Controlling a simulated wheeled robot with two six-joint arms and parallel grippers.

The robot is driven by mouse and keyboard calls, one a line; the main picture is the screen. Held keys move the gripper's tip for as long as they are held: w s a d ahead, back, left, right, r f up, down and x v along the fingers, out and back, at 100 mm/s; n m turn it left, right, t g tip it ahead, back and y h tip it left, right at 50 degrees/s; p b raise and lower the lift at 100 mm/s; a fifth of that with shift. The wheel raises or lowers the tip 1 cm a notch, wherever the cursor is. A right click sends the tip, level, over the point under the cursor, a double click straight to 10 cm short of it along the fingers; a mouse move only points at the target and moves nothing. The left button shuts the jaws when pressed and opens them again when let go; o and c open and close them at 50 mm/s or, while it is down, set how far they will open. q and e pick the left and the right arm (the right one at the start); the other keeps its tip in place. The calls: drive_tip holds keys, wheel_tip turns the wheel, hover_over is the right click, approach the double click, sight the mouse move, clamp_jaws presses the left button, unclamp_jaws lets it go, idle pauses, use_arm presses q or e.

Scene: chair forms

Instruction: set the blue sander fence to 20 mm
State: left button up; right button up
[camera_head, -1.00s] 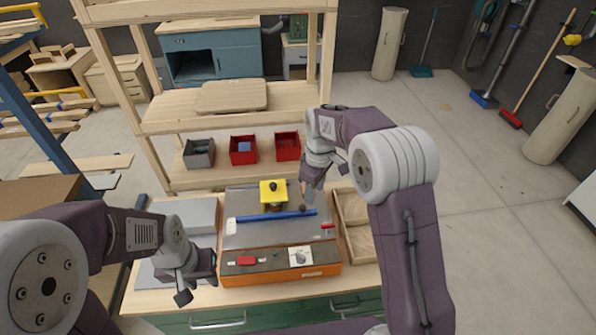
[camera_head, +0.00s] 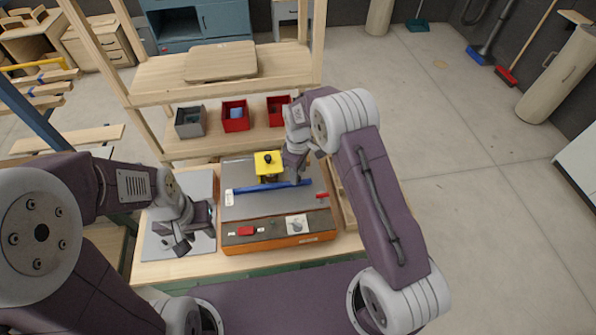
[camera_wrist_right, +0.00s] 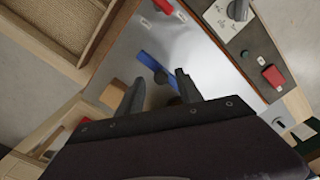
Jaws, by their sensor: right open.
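The blue fence (camera_head: 245,190) lies as a long bar across the grey top of the orange sander (camera_head: 285,242). A yellow block with a black knob (camera_head: 268,164) stands behind it. My right gripper (camera_head: 296,176) is open, pointing down over the right part of the fence. In the right wrist view, the fence (camera_wrist_right: 150,63) shows just beyond its two spread fingers (camera_wrist_right: 158,90); a dark round knob shows between them. Contact cannot be told. The gripper hides part of the fence. My left gripper (camera_head: 190,238) is open and empty, left of the sander.
A red switch (camera_head: 245,231) and a dial plate (camera_head: 297,224) sit on the sander's front. A wooden tray (camera_wrist_right: 65,25) lies beside the sander. A grey bin and two red bins (camera_head: 235,116) stand on the shelf behind. A grey panel (camera_head: 197,187) lies left.

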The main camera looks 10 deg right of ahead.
drive_tip(key=shift+s+f, duration=0.2)
drive_tip(key=shift+f, duration=0.25)
drive_tip(key=shift+w+f, duration=0.1)
clamp_jaws()
drive_tip(key=shift+w, duration=0.2)
idle(0.8)
